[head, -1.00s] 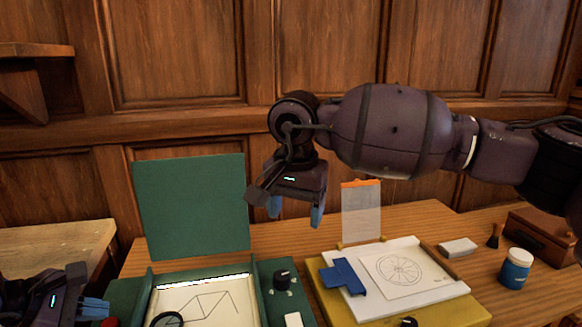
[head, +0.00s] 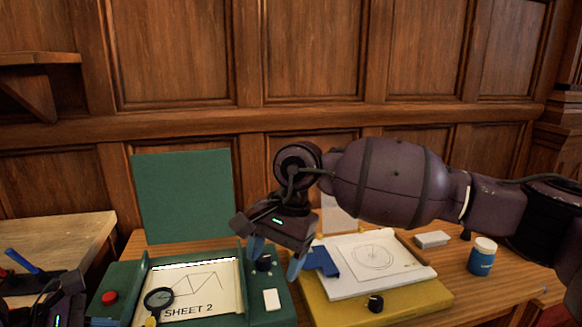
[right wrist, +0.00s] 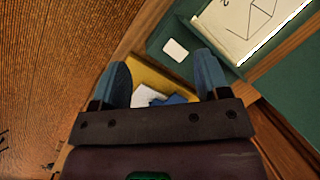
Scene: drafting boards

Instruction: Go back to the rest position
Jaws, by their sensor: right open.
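My right gripper (head: 276,258) hangs open and empty, fingers down, in front of the gap between the green box and the yellow board. In the right wrist view its two blue fingers (right wrist: 163,75) are apart with nothing between them. My left gripper (head: 58,312) shows only in part at the lower left corner, its fingers mostly cut off. The green box (head: 136,283) has its lid (head: 185,196) raised and a drawing marked SHEET 2 (head: 200,291). The yellow board (head: 420,300) bears a white board with a wheel drawing (head: 373,257) and a blue clip (head: 322,262), partly behind my right gripper.
A magnifier (head: 158,300) lies over the SHEET 2 drawing. A red button (head: 109,297), a black knob (head: 264,263) and a white block (head: 271,299) sit on the green box. A white eraser (head: 432,239) and a blue jar (head: 482,259) stand at right. Wood panelling (head: 310,55) closes the back.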

